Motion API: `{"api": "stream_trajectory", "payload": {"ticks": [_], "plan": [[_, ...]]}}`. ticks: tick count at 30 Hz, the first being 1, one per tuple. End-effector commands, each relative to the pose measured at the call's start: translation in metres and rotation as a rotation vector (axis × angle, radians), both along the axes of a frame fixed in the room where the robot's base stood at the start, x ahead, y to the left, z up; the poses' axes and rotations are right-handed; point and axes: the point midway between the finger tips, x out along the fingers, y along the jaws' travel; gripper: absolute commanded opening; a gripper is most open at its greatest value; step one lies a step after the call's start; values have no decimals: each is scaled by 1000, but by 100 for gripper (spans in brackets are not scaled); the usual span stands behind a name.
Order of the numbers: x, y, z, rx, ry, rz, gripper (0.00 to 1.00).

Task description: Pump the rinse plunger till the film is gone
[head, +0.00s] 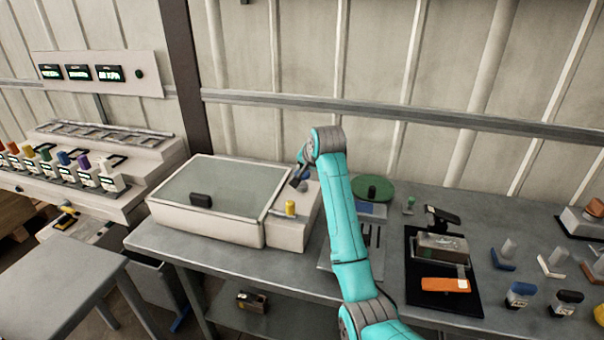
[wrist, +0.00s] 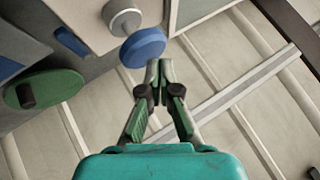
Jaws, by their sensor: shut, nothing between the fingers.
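A blue round plunger head (wrist: 143,47) shows in the wrist view just beyond my fingertips; I cannot tell whether they touch it. In the head view, my gripper (head: 299,180) is over the pale block at the right end of the rinse tank (head: 210,230), mostly hidden by its small size there. In the wrist view, my gripper (wrist: 159,70) has its fingertips together with nothing between them. The tank has a dull grey-green top panel (head: 235,180) with a black handle (head: 201,200). I cannot tell whether that dullness is film.
A yellow knob (head: 290,207) stands on the block in front of my gripper. A green disc (head: 372,187) is to the right of my arm. A black mat (head: 430,303) with an orange piece (head: 445,285) lies farther right. Three small displays (head: 79,73) are on the left wall.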

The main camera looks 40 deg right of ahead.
Motion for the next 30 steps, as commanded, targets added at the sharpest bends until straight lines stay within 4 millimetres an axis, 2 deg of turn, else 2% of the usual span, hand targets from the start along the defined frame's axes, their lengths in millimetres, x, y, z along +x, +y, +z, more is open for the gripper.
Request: {"api": "stream_trajectory", "payload": {"ticks": [5, 17, 30], "plan": [[0, 0, 8, 0, -1, 0, 0], [0, 0, 11, 0, -1, 0, 0], [0, 0, 46, -1, -3, -1, 0]]}}
